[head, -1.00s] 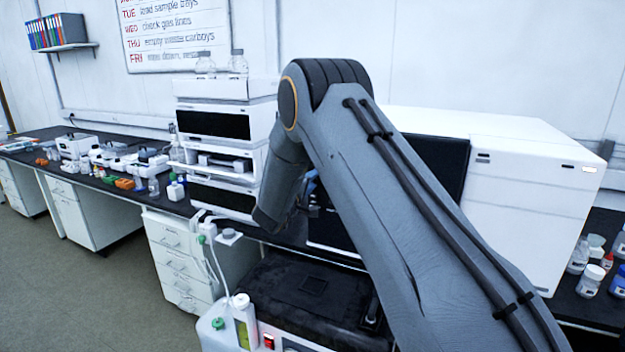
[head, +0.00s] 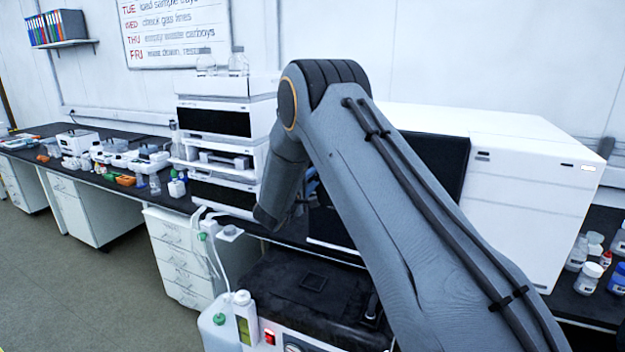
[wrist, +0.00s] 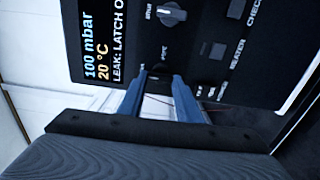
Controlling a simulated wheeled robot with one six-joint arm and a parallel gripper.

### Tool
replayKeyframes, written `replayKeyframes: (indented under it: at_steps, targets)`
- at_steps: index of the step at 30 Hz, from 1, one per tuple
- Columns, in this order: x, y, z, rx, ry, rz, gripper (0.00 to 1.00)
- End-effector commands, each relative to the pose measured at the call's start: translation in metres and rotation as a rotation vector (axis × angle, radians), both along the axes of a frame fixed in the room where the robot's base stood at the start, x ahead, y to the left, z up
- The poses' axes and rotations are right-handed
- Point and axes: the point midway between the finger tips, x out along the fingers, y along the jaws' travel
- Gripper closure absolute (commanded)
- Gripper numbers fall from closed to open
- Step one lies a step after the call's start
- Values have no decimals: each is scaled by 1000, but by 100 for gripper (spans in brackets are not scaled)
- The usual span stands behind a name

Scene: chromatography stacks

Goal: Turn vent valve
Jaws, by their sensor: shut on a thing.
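In the wrist view, a dark control panel (wrist: 110,20) fills the upper part of the picture. It carries a lit display (wrist: 98,55) reading 100 mbar, 20 °C and a leak latch line. My gripper (wrist: 160,78) has two blue fingers pointing at the panel, shut on a small dark part between the tips. This appears to be the vent valve knob, largely hidden by shadow and the fingers; its angle cannot be told. Another round grey knob (wrist: 172,14) sits above. In the head view my arm hides the gripper and panel.
A white instrument stack (head: 225,89) stands left of my arm and a large white cabinet (head: 530,180) right of it. Small bottles (head: 592,275) stand at the right. A black-topped pump unit (head: 300,285) and a pale jug (head: 215,330) are below. The floor at left is clear.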

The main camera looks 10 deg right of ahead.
Motion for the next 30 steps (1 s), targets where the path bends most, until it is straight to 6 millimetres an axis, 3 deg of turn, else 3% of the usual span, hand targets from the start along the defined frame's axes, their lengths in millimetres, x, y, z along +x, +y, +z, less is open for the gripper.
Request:
replayKeyframes:
  at_steps: [2, 3, 6, 17, 30]
  targets:
    - [0, 1, 0, -2, 1, 2, 91]
    - [0, 1, 0, -1, 1, 2, 64]
    - [0, 1, 0, -1, 1, 2, 50]
    - [-4, 3, 0, 0, 0, 0, 50]
    - [-55, 42, -1, -1, 1, 3, 50]
